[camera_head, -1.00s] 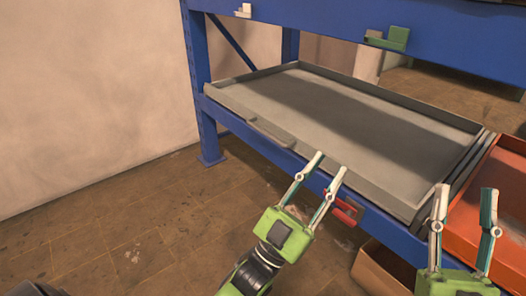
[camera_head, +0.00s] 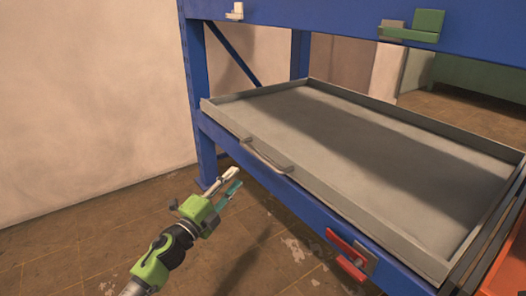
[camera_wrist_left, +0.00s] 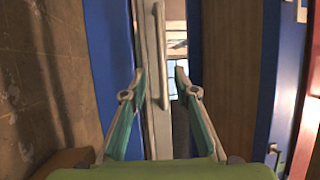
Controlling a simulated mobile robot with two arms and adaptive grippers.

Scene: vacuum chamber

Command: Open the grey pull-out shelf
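The grey pull-out shelf (camera_head: 345,140) is a shallow tray with a raised rim, resting in the blue rack. Its grey bar handle (camera_head: 265,157) is on the front face, left of the middle. My left gripper (camera_head: 237,178) is in front of the rack, to the left of and below the handle, apart from it. In the left wrist view the left gripper (camera_wrist_left: 160,70) is open and empty. The handle (camera_wrist_left: 160,50) shows upright there, ahead of the gap between the fingertips. My right gripper is out of view.
The blue rack beam (camera_head: 300,200) runs below the shelf. A red handle (camera_head: 350,250) sits on it at lower right, by an orange tray (camera_head: 508,272). Green (camera_head: 428,24) and white (camera_head: 235,12) handles are on the upper beam. The floor at left is clear.

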